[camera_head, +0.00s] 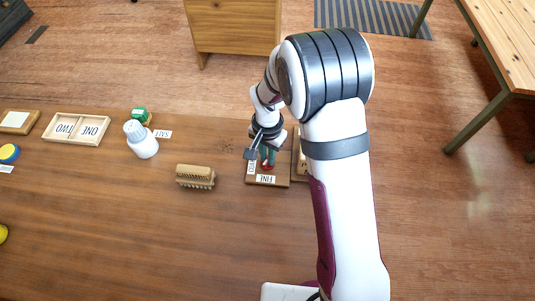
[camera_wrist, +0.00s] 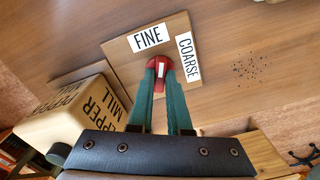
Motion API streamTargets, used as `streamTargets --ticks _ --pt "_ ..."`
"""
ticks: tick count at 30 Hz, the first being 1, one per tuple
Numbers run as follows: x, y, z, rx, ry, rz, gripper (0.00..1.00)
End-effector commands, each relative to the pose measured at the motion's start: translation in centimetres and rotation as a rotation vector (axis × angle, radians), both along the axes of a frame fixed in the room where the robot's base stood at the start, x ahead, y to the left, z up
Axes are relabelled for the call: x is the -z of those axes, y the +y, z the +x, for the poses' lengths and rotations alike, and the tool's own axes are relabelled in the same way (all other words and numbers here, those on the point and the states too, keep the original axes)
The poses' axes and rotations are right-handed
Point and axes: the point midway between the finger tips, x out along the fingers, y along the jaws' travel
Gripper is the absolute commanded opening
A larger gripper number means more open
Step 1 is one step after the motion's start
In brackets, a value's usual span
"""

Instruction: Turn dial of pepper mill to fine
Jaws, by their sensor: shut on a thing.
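The red dial (camera_wrist: 159,61) sits on a small wooden board (camera_wrist: 120,62) with a white FINE label (camera_wrist: 148,37) and a COARSE label (camera_wrist: 188,57). Its white stripe shows between my fingertips and runs roughly toward the FINE side; I cannot tell which end is the pointer. My gripper (camera_wrist: 162,75) is shut on the dial, one green finger on each side. In the head view my gripper (camera_head: 267,155) reaches down over the board (camera_head: 283,182), and the FINE label (camera_head: 265,179) shows in front. A cream block marked PEPPER MILL (camera_wrist: 75,125) stands beside the board.
Dark specks (camera_wrist: 250,70) lie on the table near COARSE. In the head view a wooden brush (camera_head: 195,176), a white bottle (camera_head: 141,140), a green item (camera_head: 139,114) by a SALT label and a ONE/TWO tray (camera_head: 76,144) stand left. The front table is clear.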

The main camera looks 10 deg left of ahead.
Motion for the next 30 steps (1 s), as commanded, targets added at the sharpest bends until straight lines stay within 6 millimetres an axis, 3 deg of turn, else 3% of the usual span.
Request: streamTargets --ticks 15,30 --pt "-0.05 0.00 0.04 -0.355 -0.001 0.001 0.00" --pt "-0.06 -0.01 0.06 -0.446 -0.002 0.000 0.00"
